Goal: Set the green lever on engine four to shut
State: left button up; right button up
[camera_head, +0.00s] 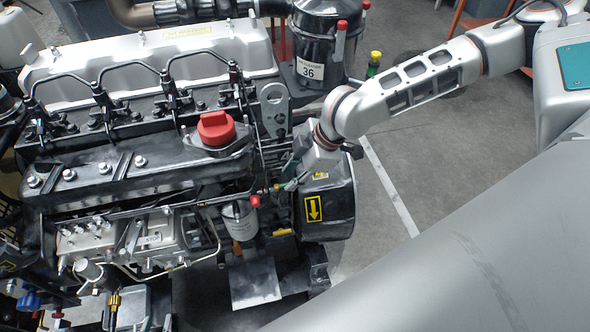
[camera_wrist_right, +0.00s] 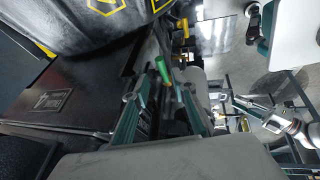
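The green lever (camera_wrist_right: 163,69) shows in the right wrist view, with its handle between and just beyond the fingertips of my right gripper (camera_wrist_right: 164,88). The two fingers stand apart, and I cannot tell whether either touches the lever. In the head view my right gripper (camera_head: 297,180) is at the right end of the engine (camera_head: 110,180), beside the black round housing, and the lever is small there and mostly hidden. A grey part with teal edges at the bottom left is probably my left gripper (camera_head: 135,306); its fingers are not clear.
A black canister labelled 36 (camera_head: 318,50) stands behind my right gripper. A black housing with a yellow arrow label (camera_head: 313,208) is just below it. A red cap (camera_head: 216,128) sits on the engine top. Open grey floor (camera_head: 440,150) lies to the right.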

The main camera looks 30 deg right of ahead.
jog(key=v, duration=1.2)
